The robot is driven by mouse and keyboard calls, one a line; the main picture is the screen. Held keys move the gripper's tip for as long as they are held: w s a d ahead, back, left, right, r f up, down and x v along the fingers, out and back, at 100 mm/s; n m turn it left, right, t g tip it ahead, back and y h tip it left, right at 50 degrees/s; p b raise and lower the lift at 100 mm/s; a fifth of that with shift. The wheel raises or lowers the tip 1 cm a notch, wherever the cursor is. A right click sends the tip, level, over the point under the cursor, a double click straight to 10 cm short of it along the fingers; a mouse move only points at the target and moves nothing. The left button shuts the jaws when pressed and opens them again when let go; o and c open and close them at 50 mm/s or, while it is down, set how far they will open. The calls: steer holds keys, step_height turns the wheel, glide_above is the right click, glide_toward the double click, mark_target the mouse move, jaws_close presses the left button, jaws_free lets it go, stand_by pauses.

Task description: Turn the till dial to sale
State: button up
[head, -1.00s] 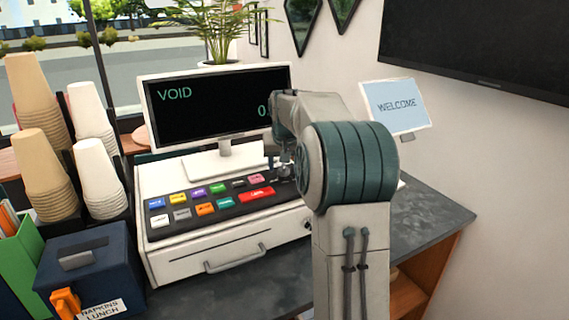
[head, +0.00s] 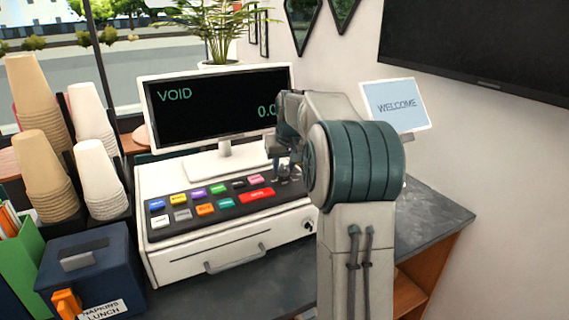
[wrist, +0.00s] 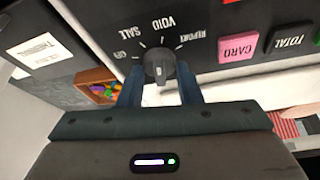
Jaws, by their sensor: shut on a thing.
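The till dial (wrist: 158,66) is a dark round knob with a raised grip, on the till's black panel in the wrist view. The labels OFF, SALE, VOID and REPORT fan around it, from left to right. The till screen (head: 210,105) reads VOID. My gripper (wrist: 160,78) is shut on the dial, with one blue-grey finger on each side of it. In the head view my gripper (head: 288,168) is at the right end of the till's key panel, where my arm hides most of the dial.
The till (head: 230,245) has coloured keys and a closed drawer. Stacked cups (head: 100,180) and a blue napkin box (head: 88,268) stand at the left. A WELCOME display (head: 394,103) is behind my arm. Bare counter (head: 440,215) lies at the right.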

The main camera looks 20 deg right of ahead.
steer(key=n+y, duration=0.1)
steer(key=n, duration=0.2)
steer(key=n+y+p, duration=0.1)
steer(key=n, duration=0.2)
steer(key=shift+d+n, duration=0.2)
steer(key=shift+n, duration=0.1)
steer(key=shift+y, duration=0.3)
steer(key=o, duration=1)
steer(key=shift+c, duration=0.2)
steer(key=shift+r, duration=0.15)
steer(key=v, duration=1.3)
steer(key=shift+r, duration=0.35)
